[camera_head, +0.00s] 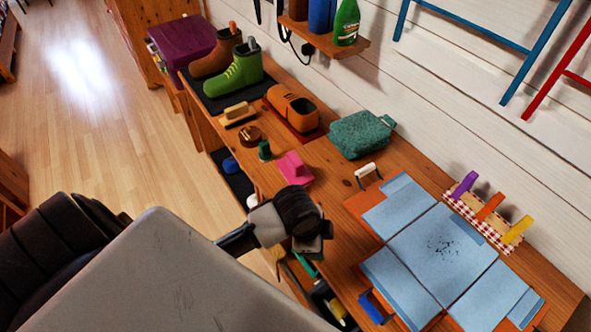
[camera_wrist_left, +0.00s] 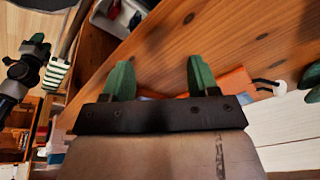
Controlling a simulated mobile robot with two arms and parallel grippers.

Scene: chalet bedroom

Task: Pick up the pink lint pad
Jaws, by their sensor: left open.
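The pad does not show in the wrist view. My right gripper is not seen.
A teal bag (camera_head: 361,135) stands behind the pad. An orange shoe (camera_head: 292,107), a wooden brush (camera_head: 238,114), a round tin (camera_head: 250,136) and the small bottle (camera_head: 264,150) are farther left. Blue cloth panels (camera_head: 430,248) cover the right part. Bare bench (camera_head: 335,177) lies right of the pad.

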